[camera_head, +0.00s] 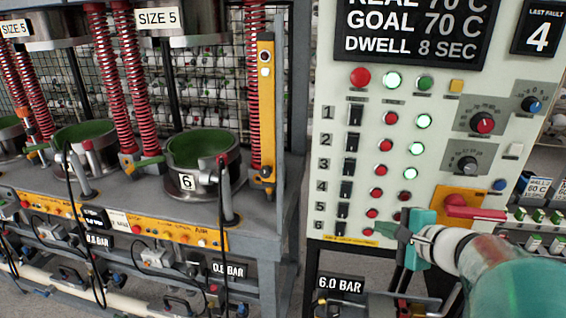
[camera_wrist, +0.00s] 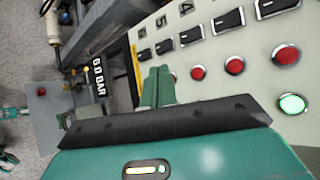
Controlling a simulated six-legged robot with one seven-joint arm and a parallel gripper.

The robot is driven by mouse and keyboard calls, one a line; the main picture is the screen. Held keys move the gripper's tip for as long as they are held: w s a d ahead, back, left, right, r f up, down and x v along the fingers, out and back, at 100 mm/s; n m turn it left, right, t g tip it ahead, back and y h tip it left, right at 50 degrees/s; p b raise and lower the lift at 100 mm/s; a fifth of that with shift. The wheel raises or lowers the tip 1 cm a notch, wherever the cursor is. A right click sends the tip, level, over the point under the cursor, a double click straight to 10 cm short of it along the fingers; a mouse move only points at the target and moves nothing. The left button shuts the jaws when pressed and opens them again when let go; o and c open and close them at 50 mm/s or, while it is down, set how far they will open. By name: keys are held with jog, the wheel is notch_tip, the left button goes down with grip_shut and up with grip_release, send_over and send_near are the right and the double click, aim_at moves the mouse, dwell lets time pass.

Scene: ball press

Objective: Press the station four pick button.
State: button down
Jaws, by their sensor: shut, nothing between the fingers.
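The control panel (camera_head: 338,85) has rows numbered 1 to 6. Row four has a black switch (camera_head: 346,189), a red button (camera_head: 376,195) and another darker button (camera_head: 404,196) to its right. The column headings are too small to read. In the wrist view, row four's switch (camera_wrist: 190,36) and red button (camera_wrist: 198,72) show just right of my fingers. My gripper (camera_head: 383,230) is shut and empty, its tips by the lower rows, below row four. It also shows in the wrist view (camera_wrist: 157,76). Contact with the panel cannot be told. The gripper body hides part of the lower rows.
An orange plate with a red handle (camera_head: 474,209) sticks out just right of my gripper. Knobs (camera_head: 482,123) are higher up. A press bench (camera_head: 262,215) with red springs and round pots stands at left. A 6.0 BAR sign (camera_head: 340,284) is below the panel.

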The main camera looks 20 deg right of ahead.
jog(key=w+d, duration=0.5)
jog(key=w, duration=0.2)
jog(key=shift+w, duration=0.15)
jog(key=shift+d, duration=0.1)
dwell(2.0)
jog(key=shift+w+d, duration=0.2)
jog(key=shift+w, duration=0.15)
jog(key=shift+w+d, duration=0.2)
jog(key=shift+w, duration=0.1)
dwell(0.7)
jog(key=shift+s+a, duration=0.45)
jog(key=shift+s, duration=0.2)
jog(key=shift+s+a, duration=0.7)
jog(key=shift+s, duration=0.35)
jog(key=shift+s+a, duration=0.7)
jog(key=shift+s, duration=0.3)
